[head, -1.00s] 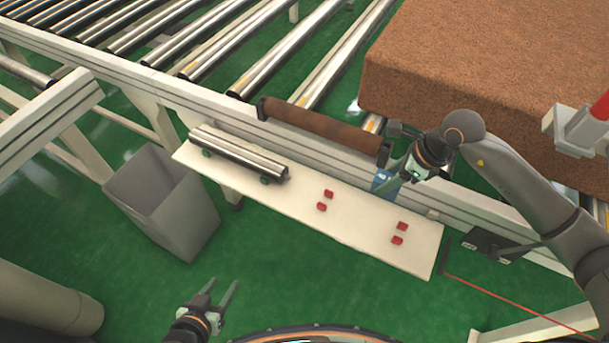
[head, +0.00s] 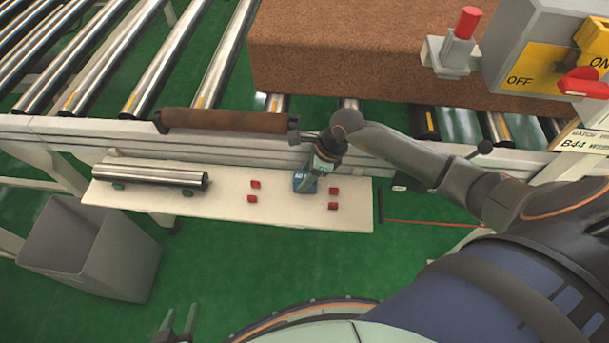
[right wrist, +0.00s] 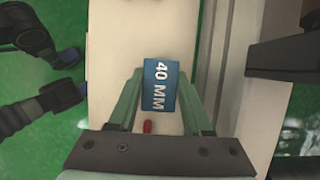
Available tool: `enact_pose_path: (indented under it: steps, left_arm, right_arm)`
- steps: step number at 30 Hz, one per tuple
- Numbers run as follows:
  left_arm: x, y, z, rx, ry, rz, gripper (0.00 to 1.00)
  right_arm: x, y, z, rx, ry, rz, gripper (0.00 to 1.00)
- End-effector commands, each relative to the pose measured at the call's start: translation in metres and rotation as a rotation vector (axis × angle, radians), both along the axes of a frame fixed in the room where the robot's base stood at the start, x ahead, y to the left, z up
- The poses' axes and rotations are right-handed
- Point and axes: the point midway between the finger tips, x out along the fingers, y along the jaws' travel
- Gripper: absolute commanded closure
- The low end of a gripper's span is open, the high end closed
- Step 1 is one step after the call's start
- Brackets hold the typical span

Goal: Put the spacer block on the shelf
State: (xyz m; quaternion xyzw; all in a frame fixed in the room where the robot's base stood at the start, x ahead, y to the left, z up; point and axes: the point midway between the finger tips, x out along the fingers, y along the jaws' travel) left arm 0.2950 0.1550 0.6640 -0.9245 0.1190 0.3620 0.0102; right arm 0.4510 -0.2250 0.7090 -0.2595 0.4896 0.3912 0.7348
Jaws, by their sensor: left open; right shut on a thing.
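The spacer block (head: 303,184) is a small blue block. In the right wrist view the block (right wrist: 158,85) reads "40 MM". My right gripper (head: 314,178) is shut on it, with one finger on each side in the right wrist view. The shelf (head: 225,210) is a long white board in front of the conveyor rail. The block appears over the shelf between two pairs of red pieces; I cannot tell whether it touches the board. The shelf also fills the middle of the right wrist view (right wrist: 115,40). My left gripper (head: 178,322) is open and empty, low in the head view.
Red pieces (head: 253,198) (head: 334,206) sit on the shelf. A metal roller (head: 150,174) lies at its left end. A brown roller (head: 225,121) lies along the rail. A grey bin (head: 85,250) stands at left.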

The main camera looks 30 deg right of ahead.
Motion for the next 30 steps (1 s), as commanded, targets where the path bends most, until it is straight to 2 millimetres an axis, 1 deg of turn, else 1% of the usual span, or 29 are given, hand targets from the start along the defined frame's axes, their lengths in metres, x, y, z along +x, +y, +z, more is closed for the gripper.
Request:
enact_pose_path:
  steps: [5,9,10,15,18,26,28,30]
  left_arm:
    - [0.003,-0.001,0.003,-0.002,-0.007,-0.001,0.50]
    - [0.003,-0.001,-0.001,-0.002,-0.006,-0.002,0.50]
    - [0.003,-0.002,-0.001,-0.002,-0.005,-0.003,0.50]
    - [0.002,-0.002,0.000,-0.003,-0.005,-0.003,0.50]
    - [0.002,-0.002,0.000,-0.004,-0.004,-0.004,0.50]
    - [0.000,-0.002,0.001,-0.004,0.001,-0.004,0.50]
    - [0.000,-0.002,0.004,-0.003,0.001,-0.004,0.50]
    - [-0.001,-0.002,0.003,-0.003,-0.001,-0.003,0.50]
  right_arm:
    - [0.001,0.000,0.001,0.000,-0.003,0.000,1.00]
    - [0.001,0.000,-0.003,0.000,-0.003,0.000,1.00]
    - [0.001,0.000,-0.003,0.000,-0.002,0.000,0.49]
    - [0.001,0.000,-0.002,0.000,-0.002,0.001,0.30]
    - [0.001,0.000,-0.002,0.000,-0.001,0.000,0.21]
    - [0.001,0.000,0.000,0.001,-0.002,0.000,0.21]
    - [0.001,0.000,0.004,0.001,-0.002,0.000,0.21]
    - [-0.001,-0.004,0.011,-0.001,-0.005,0.000,0.21]
